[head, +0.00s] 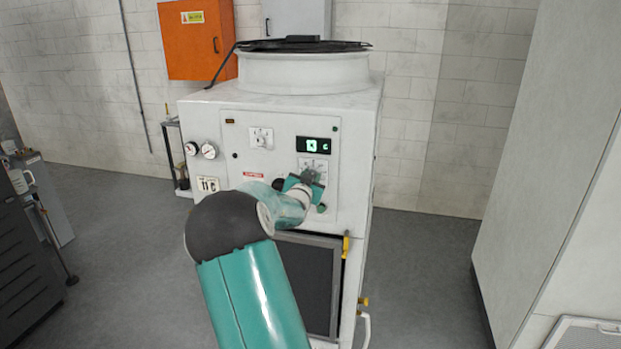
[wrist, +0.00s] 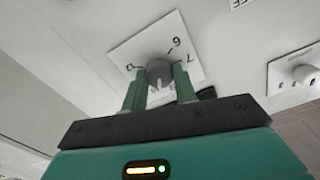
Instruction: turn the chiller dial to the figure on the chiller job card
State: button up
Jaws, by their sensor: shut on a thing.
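The chiller (head: 235,100) is a white cabinet with a round fan top. Its dial is a grey knob (wrist: 158,71) on a white plate with figures (wrist: 140,50); in the head view the plate (head: 313,162) shows but the knob is mostly hidden. My gripper (wrist: 159,88) has its two green fingers closed on either side of the knob; in the head view my gripper (head: 303,182) is against the panel.
A second switch (head: 261,138) sits up and left of the dial. Two gauges (head: 208,150) are at the panel's left. An orange box (head: 196,38) hangs behind. A large white cabinet (head: 550,170) stands at right. Grey floor is clear between.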

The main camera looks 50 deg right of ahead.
jog(key=shift+f+m, duration=0.15)
jog(key=shift+m, duration=4.55)
jog(key=o, duration=1)
jog(key=shift+s+a, duration=0.1)
jog(key=v, duration=1.3)
jog(key=shift+s+a, duration=0.15)
jog(key=shift+a, duration=0.1)
